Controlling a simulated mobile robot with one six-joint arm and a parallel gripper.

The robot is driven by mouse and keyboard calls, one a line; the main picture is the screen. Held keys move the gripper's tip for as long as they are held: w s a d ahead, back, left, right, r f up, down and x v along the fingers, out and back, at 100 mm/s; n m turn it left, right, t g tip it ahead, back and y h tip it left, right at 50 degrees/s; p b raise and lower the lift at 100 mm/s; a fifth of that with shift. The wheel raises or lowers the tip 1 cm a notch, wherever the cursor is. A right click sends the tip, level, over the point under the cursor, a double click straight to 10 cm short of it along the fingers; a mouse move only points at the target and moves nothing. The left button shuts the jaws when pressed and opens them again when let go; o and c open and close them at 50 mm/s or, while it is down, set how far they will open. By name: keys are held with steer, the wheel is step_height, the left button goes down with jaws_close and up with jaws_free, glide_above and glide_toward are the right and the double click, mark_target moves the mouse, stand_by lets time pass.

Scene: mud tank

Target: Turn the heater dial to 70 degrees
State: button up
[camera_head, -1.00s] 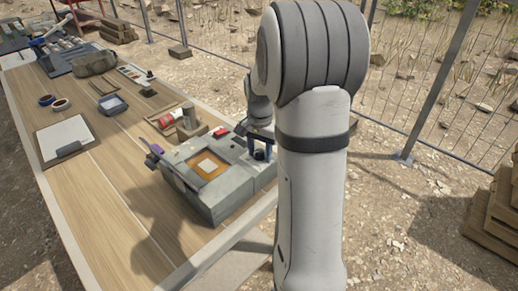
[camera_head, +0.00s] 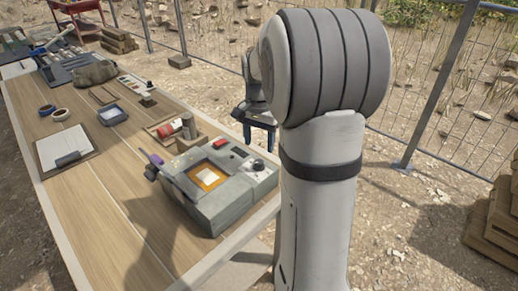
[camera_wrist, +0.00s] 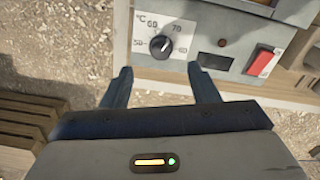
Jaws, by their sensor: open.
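The heater dial (camera_wrist: 161,46) is a small black knob on a light panel marked in °C, with 50, 60 and 70 readable around it. Its white pointer mark appears to face up and right, toward the 70. In the head view the dial (camera_head: 258,165) sits on the right end of the grey heater box (camera_head: 215,205). My gripper (camera_wrist: 160,68) is open and empty, its fingertips apart from the dial and below it in the wrist view. In the head view my gripper (camera_head: 259,141) is beyond the box's far right corner.
A red switch (camera_wrist: 262,60) and a dark display (camera_wrist: 214,62) sit right of the dial. A wire fence (camera_head: 432,105) and stacked pallets (camera_head: 495,225) stand beyond.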

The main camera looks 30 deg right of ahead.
steer(key=shift+r, duration=0.15)
steer(key=shift+s+a+r, duration=0.1)
steer(key=shift+a, duration=0.1)
steer(key=s+a+n, duration=0.1)
steer(key=s+a, duration=0.1)
steer(key=s+a+r+n, duration=0.1)
steer(key=s+a+n, duration=0.1)
steer(key=s+a, duration=0.1)
steer(key=s+a+r+n+t, duration=0.1)
steer(key=s+a+n, duration=0.1)
steer(key=s+a, duration=0.1)
steer(key=shift+s+a, duration=0.1)
steer(key=shift+s, duration=0.15)
steer(key=s+a+n, duration=0.2)
steer(key=s, duration=0.1)
steer(key=s+a+f+n+t, duration=0.1)
steer(key=s+n, duration=0.1)
steer(key=s, duration=0.1)
steer(key=s+a+f+n, duration=0.1)
steer(key=s+a, duration=0.1)
steer(key=s, duration=0.2)
steer(key=shift+a+f+n, duration=0.1)
steer(key=shift+a+n, duration=0.25)
steer(key=shift+n, duration=0.05)
steer(key=c, duration=0.4)
steer(key=shift+s+a+f, duration=0.15)
